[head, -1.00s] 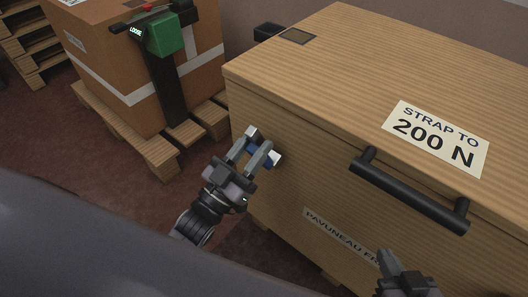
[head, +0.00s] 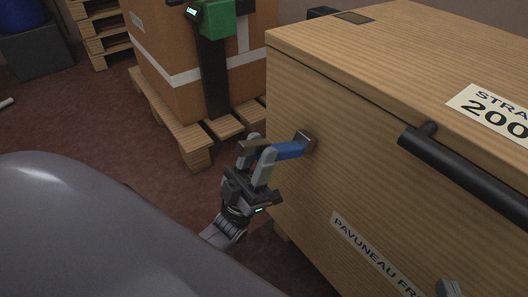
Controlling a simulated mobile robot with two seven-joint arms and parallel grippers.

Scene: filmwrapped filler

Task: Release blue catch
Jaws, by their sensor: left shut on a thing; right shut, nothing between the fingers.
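The blue catch (head: 289,150) is on the front face of the wooden crate (head: 330,180), near its left end. A grey metal bracket (head: 307,141) joins it to the crate. The catch sticks out to the left from this bracket, away from the face. My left gripper (head: 260,148) is shut on the catch's outer part, and its fingers hide some of it.
A black bar handle (head: 465,175) juts from the crate face to the right. A strapped brown carton (head: 170,50) stands on a pallet (head: 180,135) behind left. A blue drum (head: 20,15) is at the far left. Red-brown floor lies free between.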

